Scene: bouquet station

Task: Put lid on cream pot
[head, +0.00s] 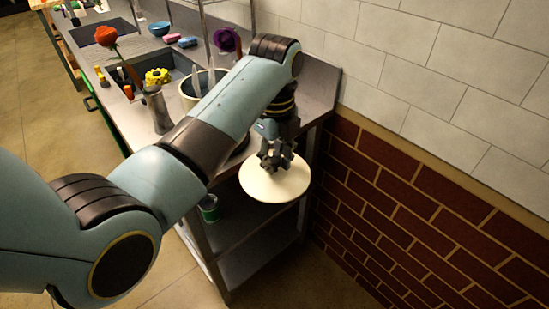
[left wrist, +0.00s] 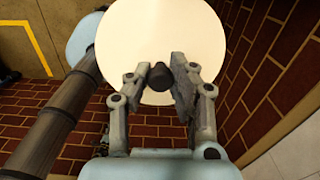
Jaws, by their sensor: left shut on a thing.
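The cream lid (head: 275,187) is a round disc held out past the end of the counter, in front of the brick wall. My left gripper (head: 276,160) is above it, shut on its dark knob (left wrist: 160,76). In the left wrist view, the lid's pale disc (left wrist: 165,35) fills the top middle, with the gripper (left wrist: 154,72) around the knob. A pale pot (head: 187,98) stands on the counter behind my left forearm, which hides much of it. It looks uncovered, with a dark inside. My right gripper is not in view.
The steel counter (head: 135,135) holds a vase (head: 157,108), a red flower (head: 106,36), a yellow flower (head: 158,76) and a sink (head: 178,62). A purple flower (head: 225,40) stands behind my arm. A green can (head: 208,208) sits on the shelf below. The brick wall (head: 400,200) is close on the right.

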